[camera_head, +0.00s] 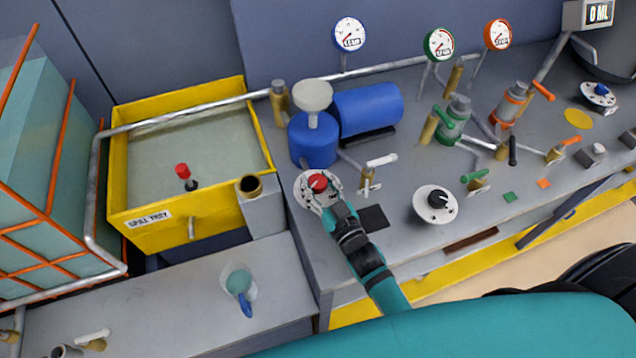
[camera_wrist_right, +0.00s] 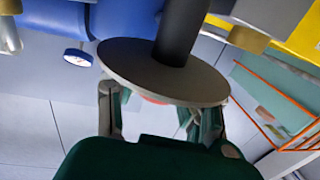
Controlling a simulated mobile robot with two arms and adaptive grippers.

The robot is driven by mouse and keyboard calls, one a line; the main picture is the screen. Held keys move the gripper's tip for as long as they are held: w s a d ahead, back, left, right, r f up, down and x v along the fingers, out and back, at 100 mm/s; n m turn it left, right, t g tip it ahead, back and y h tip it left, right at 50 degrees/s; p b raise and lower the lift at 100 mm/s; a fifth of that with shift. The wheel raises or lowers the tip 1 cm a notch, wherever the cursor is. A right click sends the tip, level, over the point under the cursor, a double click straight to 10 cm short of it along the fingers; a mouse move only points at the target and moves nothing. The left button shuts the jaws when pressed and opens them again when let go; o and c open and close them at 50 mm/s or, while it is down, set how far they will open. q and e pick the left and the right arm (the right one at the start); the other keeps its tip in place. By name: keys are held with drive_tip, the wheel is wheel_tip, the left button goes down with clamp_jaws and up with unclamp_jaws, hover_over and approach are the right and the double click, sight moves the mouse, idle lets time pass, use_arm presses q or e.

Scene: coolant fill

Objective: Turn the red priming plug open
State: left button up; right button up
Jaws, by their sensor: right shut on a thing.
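The red plug (camera_head: 318,182) sits at the front of the blue pump, on a round pale plate with marks around it. My right gripper (camera_head: 324,190) reaches it from below and is shut on it. In the right wrist view, red (camera_wrist_right: 155,99) shows between the gripper's fingers (camera_wrist_right: 160,112), under the edge of a grey disc (camera_wrist_right: 165,72) with a dark stem. The disc hides most of the plug. My left gripper is not in view.
The blue pump (camera_head: 313,142) and a white-handled valve (camera_head: 380,161) stand close by. A black-knobbed dial (camera_head: 437,204) is to the right. A jug (camera_head: 238,283) stands on the lower bench.

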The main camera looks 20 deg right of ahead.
drive_tip(key=shift+m+h, duration=0.4)
drive_tip(key=shift+h, duration=0.2)
drive_tip(key=o, duration=1.2)
drive_tip(key=s, duration=0.8)
drive_tip(key=s+d, duration=0.1)
drive_tip(key=s, duration=0.3)
drive_tip(key=shift+s, duration=0.1)
